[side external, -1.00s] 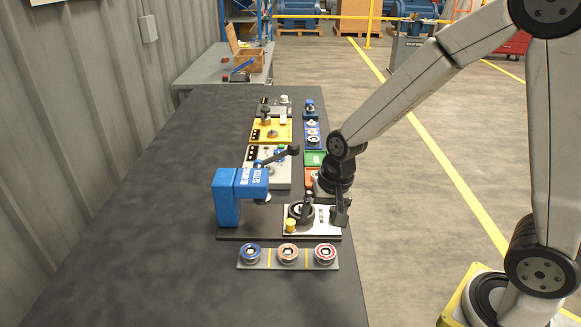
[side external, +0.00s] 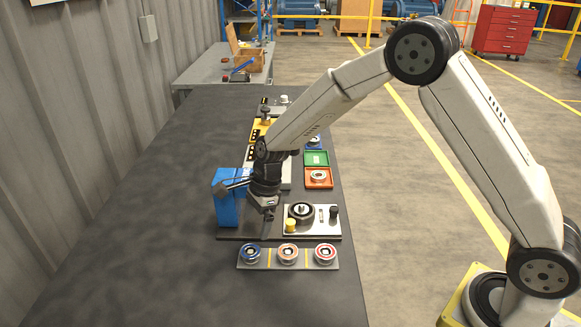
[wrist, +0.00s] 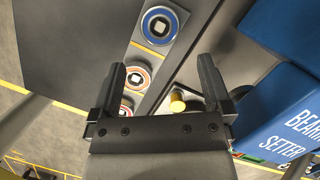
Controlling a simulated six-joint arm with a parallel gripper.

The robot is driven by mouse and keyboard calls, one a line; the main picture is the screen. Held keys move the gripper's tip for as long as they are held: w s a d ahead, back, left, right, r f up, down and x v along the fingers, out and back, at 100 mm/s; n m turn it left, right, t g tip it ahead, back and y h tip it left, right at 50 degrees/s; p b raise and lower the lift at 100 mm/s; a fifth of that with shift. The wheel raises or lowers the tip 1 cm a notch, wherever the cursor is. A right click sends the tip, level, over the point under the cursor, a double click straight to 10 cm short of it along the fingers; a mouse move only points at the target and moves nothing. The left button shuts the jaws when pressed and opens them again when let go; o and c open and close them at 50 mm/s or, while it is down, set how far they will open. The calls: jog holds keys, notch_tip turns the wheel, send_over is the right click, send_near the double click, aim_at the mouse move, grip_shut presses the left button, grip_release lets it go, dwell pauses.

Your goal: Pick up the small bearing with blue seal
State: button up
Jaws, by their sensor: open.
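The bearing with the blue seal (side external: 243,254) sits in the left place of a grey strip-shaped rack (side external: 269,265) at the near end of the table. It also shows whole in the wrist view (wrist: 160,13), ahead of the fingertips. An orange-sealed bearing (side external: 288,244) and a red-sealed bearing (side external: 325,245) sit to its right in the same rack. My gripper (side external: 267,224) is above the table, behind the rack, and apart from the bearings. In the wrist view my gripper (wrist: 161,68) has its fingers wide apart with nothing held between them.
A blue bearing setter (side external: 228,205) stands close beside my gripper. A metal plate (side external: 325,232) with a yellow knob (side external: 291,225) lies right of it. Green (side external: 316,158) and orange (side external: 318,184) trays lie farther back. The table's left side is clear.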

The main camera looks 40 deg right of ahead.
aim_at(250, 251)
jog(key=shift+x, duration=1.3)
jog(key=shift+x, duration=2.55)
jog(key=shift+d, duration=0.1)
jog(key=c, duration=1.2)
jog(key=shift+c, duration=0.2)
